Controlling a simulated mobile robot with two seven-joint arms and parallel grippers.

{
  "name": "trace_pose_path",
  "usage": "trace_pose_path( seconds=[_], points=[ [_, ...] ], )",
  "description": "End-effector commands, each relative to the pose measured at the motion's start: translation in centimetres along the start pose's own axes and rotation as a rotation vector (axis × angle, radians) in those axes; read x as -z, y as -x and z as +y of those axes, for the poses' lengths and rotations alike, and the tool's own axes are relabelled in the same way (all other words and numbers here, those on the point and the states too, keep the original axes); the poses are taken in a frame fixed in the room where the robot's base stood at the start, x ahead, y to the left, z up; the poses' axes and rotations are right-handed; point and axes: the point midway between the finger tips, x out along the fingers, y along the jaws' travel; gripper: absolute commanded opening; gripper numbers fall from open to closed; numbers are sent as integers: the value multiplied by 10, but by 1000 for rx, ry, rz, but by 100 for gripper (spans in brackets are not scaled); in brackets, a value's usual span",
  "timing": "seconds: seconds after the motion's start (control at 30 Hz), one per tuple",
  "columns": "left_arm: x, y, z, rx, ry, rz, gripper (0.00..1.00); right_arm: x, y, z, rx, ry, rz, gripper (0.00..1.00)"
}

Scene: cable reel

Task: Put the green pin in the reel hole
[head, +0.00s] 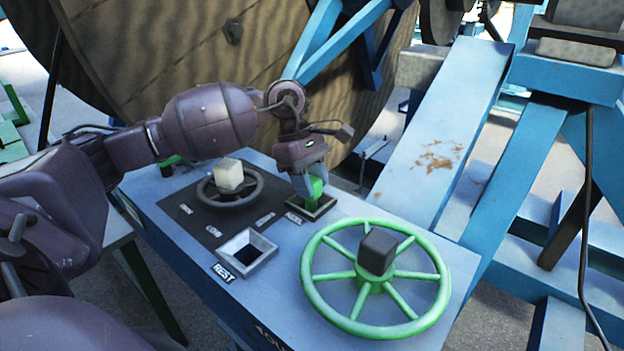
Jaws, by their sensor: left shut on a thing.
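My left gripper (311,188) reaches down over the blue control table and is shut on the green pin (317,188). Only part of the pin shows between the fingers. The pin is right above or in a dark square socket (312,207) at the back of the panel; I cannot tell how deep it sits. Another square socket with a pale rim (262,261), marked REST, is empty. The large wooden reel (130,60) stands behind the table. My right gripper is not in view.
A green handwheel (312,288) with a dark block (377,251) on its hub is at the table's front right. A small dark wheel (204,198) with a white block (229,175) is left of the gripper. Blue beams (440,140) stand at right.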

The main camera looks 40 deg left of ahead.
Motion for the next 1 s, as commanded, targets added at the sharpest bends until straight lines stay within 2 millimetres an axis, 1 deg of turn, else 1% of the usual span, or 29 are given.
trace_pose_path(
  seconds=[0.1, 0.2, 0.77, 1.0],
  points=[
    [0, 0, 0, -2, -1, 0, 0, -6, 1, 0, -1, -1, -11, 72],
    [0, 0, 0, -2, -1, 0, 0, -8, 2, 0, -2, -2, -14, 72],
    [0, -1, 0, -1, -1, -1, 0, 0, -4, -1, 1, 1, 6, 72],
    [0, -1, 0, -1, -1, -1, 0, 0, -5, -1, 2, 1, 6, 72]
  ],
)
